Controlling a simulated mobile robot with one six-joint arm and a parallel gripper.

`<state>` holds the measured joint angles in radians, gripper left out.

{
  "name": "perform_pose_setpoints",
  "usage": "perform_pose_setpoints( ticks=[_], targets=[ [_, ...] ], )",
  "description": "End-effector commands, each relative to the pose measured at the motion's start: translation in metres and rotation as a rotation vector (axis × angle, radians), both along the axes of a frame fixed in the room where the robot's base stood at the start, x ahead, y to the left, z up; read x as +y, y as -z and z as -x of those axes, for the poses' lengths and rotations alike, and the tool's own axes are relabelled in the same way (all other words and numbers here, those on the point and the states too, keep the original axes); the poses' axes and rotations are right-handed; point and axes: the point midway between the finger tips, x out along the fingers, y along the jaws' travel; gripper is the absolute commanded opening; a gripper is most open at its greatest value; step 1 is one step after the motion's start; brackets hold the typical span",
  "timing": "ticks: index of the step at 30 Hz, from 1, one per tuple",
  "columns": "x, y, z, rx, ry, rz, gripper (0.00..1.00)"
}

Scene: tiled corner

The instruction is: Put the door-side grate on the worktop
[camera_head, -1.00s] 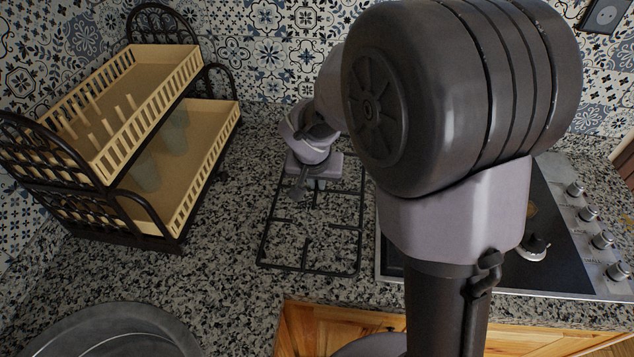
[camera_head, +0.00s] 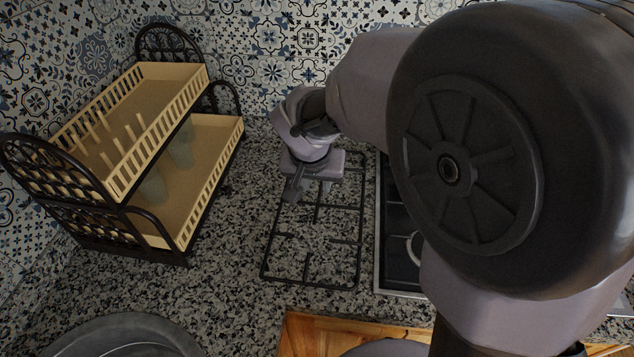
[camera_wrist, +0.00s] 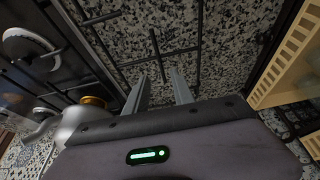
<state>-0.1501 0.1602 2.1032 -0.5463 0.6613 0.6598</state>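A black wire grate (camera_head: 312,283) lies flat on the speckled granite worktop (camera_head: 235,290), between the dish rack and the hob. Its bars also cross the wrist view (camera_wrist: 188,49). My gripper (camera_head: 308,190) is over the grate's far end, pointing down. In the wrist view its two fingers (camera_wrist: 160,76) stand apart, with a grate bar showing between and beyond them. I cannot tell whether they touch the grate. The hob (camera_head: 396,277) is to the right, with a bare pale burner ring showing; my arm hides most of it.
A two-tier dish rack (camera_head: 185,250) stands at the left. A round grey basin (camera_head: 125,335) is at the front left. The patterned tile wall (camera_head: 270,45) closes off the back. Granite between rack and grate is clear.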

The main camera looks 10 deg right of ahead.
Motion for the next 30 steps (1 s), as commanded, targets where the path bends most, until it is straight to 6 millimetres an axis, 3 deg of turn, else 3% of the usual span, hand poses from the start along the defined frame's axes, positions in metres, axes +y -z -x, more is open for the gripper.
perform_pose_setpoints(
  ticks=[1, 5, 7, 12, 15, 18, 21, 30],
  targets=[
    [0.001, -0.011, 0.003, -0.001, 0.0, 0.0, 0.3],
    [0.003, -0.025, 0.011, -0.002, 0.002, -0.003, 0.3],
    [-0.001, -0.042, 0.03, -0.013, 0.009, -0.026, 0.3],
    [-0.003, -0.091, 0.127, -0.066, 0.001, -0.161, 0.3],
    [0.007, -0.101, 0.177, -0.109, -0.033, -0.241, 0.3],
    [0.017, -0.102, 0.205, -0.141, -0.066, -0.293, 0.3],
    [0.022, -0.102, 0.214, -0.153, -0.08, -0.309, 0.3],
    [0.022, -0.099, 0.213, -0.153, -0.082, -0.309, 0.3]
  ],
)
